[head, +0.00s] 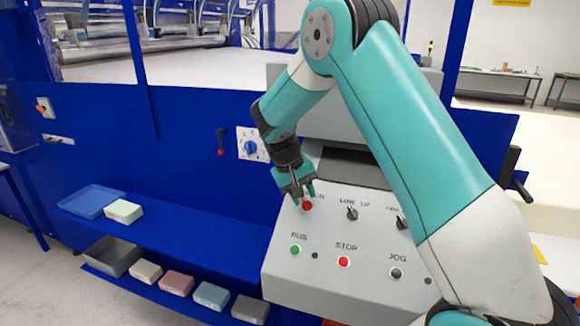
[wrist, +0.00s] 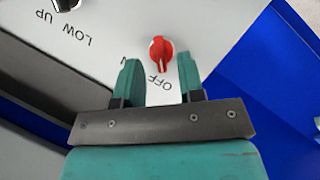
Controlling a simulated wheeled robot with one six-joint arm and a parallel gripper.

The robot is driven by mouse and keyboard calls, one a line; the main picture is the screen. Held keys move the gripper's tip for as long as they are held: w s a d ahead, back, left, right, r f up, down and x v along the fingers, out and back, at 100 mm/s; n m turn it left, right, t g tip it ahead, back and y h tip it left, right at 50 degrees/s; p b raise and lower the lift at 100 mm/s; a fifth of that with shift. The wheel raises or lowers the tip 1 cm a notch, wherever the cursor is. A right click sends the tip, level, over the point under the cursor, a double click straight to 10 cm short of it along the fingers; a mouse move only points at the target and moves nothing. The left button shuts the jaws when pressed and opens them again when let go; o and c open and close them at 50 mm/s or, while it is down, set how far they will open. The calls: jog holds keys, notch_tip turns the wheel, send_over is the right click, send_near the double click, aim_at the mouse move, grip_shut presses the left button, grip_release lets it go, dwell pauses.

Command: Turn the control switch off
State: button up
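The control switch is a red rotary knob (wrist: 161,52) on a pale panel, with "OFF" printed beside it and another label partly hidden by a finger. In the head view the red knob (head: 307,205) is at the panel's upper left, partly covered by my gripper. My gripper (head: 300,192) hangs just above it, pointing down. In the wrist view my gripper (wrist: 158,80) is open, with the knob between and slightly beyond the two fingertips. I cannot tell whether a finger touches it. The knob's ridge points toward the "OFF" print in the wrist view.
The grey panel (head: 315,270) also bears a LOW/UP knob (head: 352,213), a green RUN button (head: 295,250), a red STOP button (head: 344,261) and a JOG button (head: 396,273). A blue rotary switch (head: 250,147) is left. Foam blocks and trays lie on blue shelves lower left.

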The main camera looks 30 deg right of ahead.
jog(key=v, duration=1.5)
jog(key=shift+s+f+b, duration=0.1)
jog(key=shift+b, duration=0.2)
